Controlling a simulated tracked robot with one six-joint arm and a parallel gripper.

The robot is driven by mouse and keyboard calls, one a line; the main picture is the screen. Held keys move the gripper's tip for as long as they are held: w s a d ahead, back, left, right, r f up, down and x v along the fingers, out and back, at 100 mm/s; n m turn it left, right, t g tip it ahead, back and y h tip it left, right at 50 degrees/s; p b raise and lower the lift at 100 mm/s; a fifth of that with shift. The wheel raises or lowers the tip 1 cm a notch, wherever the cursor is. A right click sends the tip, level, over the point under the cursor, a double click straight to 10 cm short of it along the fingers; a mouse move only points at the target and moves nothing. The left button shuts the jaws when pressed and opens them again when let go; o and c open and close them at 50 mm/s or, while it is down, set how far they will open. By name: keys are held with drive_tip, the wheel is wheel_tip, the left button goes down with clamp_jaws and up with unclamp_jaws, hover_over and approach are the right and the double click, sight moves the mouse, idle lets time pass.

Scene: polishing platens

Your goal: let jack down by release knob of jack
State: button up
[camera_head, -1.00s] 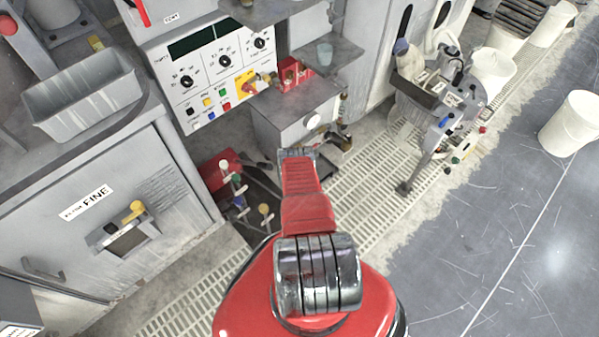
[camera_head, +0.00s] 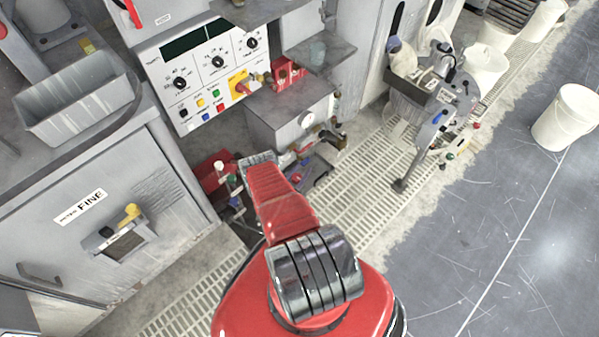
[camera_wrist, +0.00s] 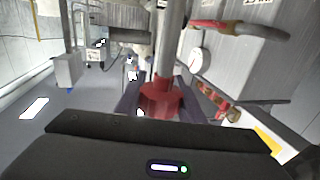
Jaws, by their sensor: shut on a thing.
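The jack (camera_wrist: 160,100) shows in the wrist view as a red body with a grey upright column, straight ahead of my gripper (camera_wrist: 160,140). The gripper is shut, close in front of the jack's foot. The release knob is hidden behind the housing, and its contact with the jaws is not visible. In the head view my red arm covers the gripper and most of the jack.
A round gauge (camera_wrist: 195,62) and a hose (camera_wrist: 240,28) are right of the jack. In the head view, a control panel (camera_head: 205,70), a grey cabinet (camera_head: 75,205) and a grey tray (camera_head: 75,100) stand left. Open floor (camera_head: 500,230) lies right.

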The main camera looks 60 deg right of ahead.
drive_tip(key=shift+w+g, duration=0.25)
drive_tip(key=shift+g, duration=0.05)
drive_tip(key=o, duration=0.8)
drive_tip(key=shift+c, duration=0.2)
drive_tip(key=shift+o, duration=1.4)
drive_tip(key=shift+s, duration=0.1)
drive_tip(key=shift+m, duration=0.3)
drive_tip(key=shift+s, duration=0.1)
drive_tip(key=shift+a, duration=0.15)
drive_tip(key=a, duration=1.3)
drive_tip(key=shift+a, duration=0.3)
